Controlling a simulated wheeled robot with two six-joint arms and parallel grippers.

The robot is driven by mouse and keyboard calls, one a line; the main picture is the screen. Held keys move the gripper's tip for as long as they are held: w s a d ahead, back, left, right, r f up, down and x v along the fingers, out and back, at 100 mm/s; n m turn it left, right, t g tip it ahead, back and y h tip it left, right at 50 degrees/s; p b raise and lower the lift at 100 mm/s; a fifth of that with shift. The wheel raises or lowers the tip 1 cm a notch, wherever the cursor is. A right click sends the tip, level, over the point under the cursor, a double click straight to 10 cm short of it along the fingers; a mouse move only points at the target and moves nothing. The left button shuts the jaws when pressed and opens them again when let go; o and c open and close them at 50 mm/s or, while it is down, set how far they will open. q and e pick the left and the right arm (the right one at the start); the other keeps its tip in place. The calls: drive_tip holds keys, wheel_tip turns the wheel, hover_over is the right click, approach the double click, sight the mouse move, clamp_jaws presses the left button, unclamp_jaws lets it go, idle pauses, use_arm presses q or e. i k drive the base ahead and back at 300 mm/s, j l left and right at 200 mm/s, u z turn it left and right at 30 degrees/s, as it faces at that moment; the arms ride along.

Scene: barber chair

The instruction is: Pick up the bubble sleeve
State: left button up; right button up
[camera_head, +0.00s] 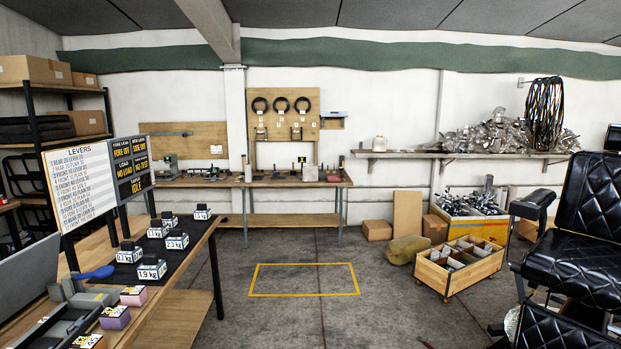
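I cannot make out a bubble sleeve for certain in the head view. A crumpled, shiny grey heap (505,135) lies on the wall shelf at the right, but its material is too small to tell. Neither of my grippers shows in this view.
A wooden table (165,305) at the left holds weight-marked blocks, a blue-handled tool (93,273) and a board. A workbench (290,180) stands at the back wall. A wooden crate on casters (432,276) and a black chair (590,220) are at the right. The yellow-outlined floor area (305,280) is clear.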

sight(309, 173)
drive_tip(key=i+u, duration=0.4)
drive_tip(key=i, duration=5.1)
drive_tip(key=i+z, duration=0.2)
drive_tip(key=i, duration=0.25)
drive_tip(key=i+j+z, duration=0.2)
drive_tip(key=i, duration=0.2)
drive_tip(key=i+j+z, duration=0.2)
drive_tip(key=i, duration=0.2)
drive_tip(key=i+j+z, duration=0.2)
drive_tip(key=i, duration=0.25)
